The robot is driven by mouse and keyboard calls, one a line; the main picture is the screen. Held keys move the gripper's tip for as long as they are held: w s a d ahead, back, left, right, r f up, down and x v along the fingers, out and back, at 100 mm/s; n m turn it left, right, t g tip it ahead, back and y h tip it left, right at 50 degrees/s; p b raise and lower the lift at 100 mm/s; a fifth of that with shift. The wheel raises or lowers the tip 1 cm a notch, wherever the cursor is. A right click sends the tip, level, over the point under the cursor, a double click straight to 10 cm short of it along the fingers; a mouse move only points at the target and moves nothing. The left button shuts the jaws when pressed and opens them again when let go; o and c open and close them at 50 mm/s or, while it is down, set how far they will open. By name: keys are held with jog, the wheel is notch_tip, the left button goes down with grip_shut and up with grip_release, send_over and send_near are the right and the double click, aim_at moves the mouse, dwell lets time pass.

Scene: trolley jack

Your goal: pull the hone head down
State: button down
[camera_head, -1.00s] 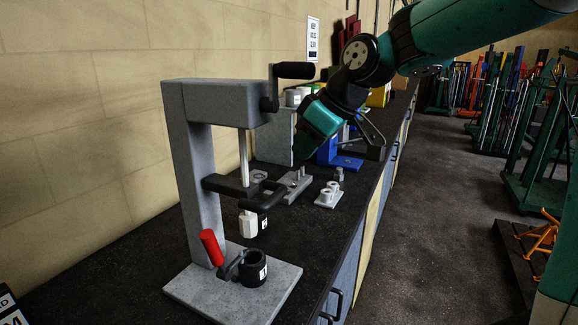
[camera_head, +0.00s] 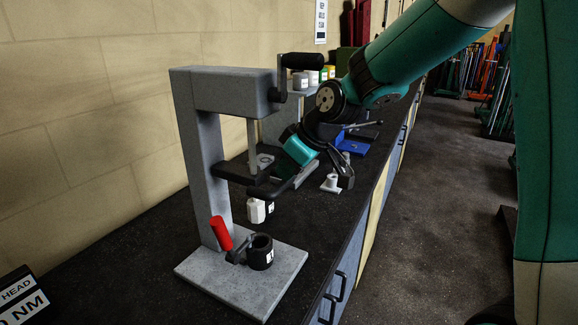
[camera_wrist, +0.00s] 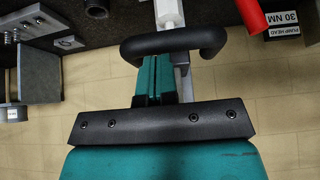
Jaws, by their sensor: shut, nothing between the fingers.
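The grey hone stand (camera_head: 222,88) stands on the dark bench with a crank at its top. Its vertical spindle (camera_head: 253,139) carries a black handle bar (camera_head: 262,190) and a white hone head (camera_head: 257,211) below it. The head hangs above the black cup (camera_head: 260,253) on the base plate. My gripper (camera_wrist: 154,62) is shut and empty. In the wrist view its fingertips are right by the curved black handle (camera_wrist: 172,43); I cannot tell whether they touch. The white head also shows there (camera_wrist: 168,12). In the head view my fingertips are hidden.
A red-handled clamp (camera_head: 221,233) sits beside the cup. A blue tool (camera_head: 356,142) and small grey fixtures (camera_head: 331,183) stand farther along the bench. A wall is close on the left.

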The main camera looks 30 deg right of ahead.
notch_tip(320, 180, down, 13)
jog(key=b, duration=1.1)
jog(key=shift+s, duration=0.1)
jog(key=shift+r, duration=0.15)
